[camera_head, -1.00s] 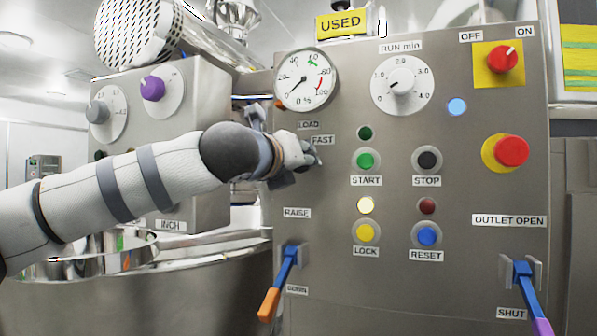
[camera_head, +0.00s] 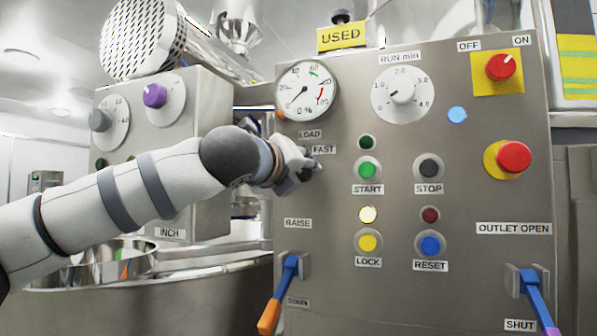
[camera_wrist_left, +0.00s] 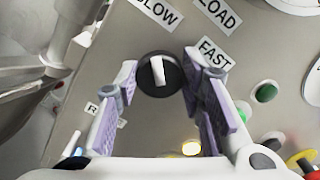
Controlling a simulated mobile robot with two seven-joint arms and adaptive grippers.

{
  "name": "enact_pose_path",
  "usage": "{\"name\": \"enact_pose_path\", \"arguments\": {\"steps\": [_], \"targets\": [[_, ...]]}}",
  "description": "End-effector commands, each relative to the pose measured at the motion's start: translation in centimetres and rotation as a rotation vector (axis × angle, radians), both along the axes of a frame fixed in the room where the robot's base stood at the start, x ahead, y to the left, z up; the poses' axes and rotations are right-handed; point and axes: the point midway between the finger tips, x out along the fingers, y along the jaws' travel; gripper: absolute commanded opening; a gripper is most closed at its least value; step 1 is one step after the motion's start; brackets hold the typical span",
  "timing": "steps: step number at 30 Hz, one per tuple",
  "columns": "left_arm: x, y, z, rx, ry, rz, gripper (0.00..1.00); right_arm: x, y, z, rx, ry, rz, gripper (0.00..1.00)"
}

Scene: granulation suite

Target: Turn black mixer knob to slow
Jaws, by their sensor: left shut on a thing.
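The black mixer knob (camera_wrist_left: 150,85) with a white pointer bar shows between the fingers in the left wrist view. The bar points up in that picture, roughly toward the SLOW label (camera_wrist_left: 159,12). The FAST label (camera_wrist_left: 214,53) is to its right. My left gripper (camera_wrist_left: 160,76) is shut on the knob, with one finger at each side. In the head view my left gripper (camera_head: 308,168) is against the panel beside FAST, and the hand hides the knob and SLOW label. My right gripper is not in view.
The steel panel (camera_head: 330,265) carries a load gauge (camera_head: 306,91) above the hand and the green START button (camera_head: 367,170) to its right. A lever with an orange grip (camera_head: 269,316) is below. A purple knob (camera_head: 155,95) is on the left box.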

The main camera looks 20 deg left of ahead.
Motion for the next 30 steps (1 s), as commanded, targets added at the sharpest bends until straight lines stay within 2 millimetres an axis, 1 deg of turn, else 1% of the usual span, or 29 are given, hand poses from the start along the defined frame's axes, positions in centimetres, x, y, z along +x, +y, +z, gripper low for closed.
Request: {"name": "enact_pose_path", "arguments": {"steps": [2, 3, 4, 5, 13, 16, 17, 20, 21, 24, 27, 30], "targets": [[0.0, 0.0, 0.0, -0.002, 0.0, 0.0, 0.08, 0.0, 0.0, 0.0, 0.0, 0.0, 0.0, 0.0], [0.0, 0.0, 0.0, -0.001, 0.0, 0.0, 0.45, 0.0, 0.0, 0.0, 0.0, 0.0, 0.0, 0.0], [0.0, 0.0, 0.0, -0.001, 0.0, 0.0, 0.51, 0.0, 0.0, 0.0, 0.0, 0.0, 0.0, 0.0], [0.0, 0.0, 0.0, -0.001, 0.0, 0.0, 0.56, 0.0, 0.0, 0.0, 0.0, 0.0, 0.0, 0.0], [0.0, 0.0, 0.0, 0.0, 0.0, 0.0, 0.56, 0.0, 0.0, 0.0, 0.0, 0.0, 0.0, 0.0], [-0.8, 0.0, 0.1, 0.001, -0.001, -0.001, 0.56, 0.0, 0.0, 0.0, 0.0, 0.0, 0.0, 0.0], [-1.3, 0.1, 0.1, 0.001, -0.002, -0.001, 0.56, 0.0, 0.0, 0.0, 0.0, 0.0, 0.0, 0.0], [-3.8, 0.1, 0.2, 0.001, -0.004, -0.002, 0.56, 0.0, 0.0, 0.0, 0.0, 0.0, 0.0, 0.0], [-5.0, 0.2, 0.1, 0.001, -0.004, -0.002, 0.56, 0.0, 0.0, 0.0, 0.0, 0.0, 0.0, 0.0], [-7.7, 0.3, 0.1, 0.001, -0.004, -0.001, 0.56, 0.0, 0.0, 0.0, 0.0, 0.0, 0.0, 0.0], [-9.9, 0.4, 0.1, 0.001, -0.003, 0.0, 0.56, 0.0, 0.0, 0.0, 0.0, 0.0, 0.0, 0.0], [-11.3, 0.4, 0.1, 0.0, -0.001, 0.0, 0.56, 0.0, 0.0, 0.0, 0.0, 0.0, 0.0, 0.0]]}}
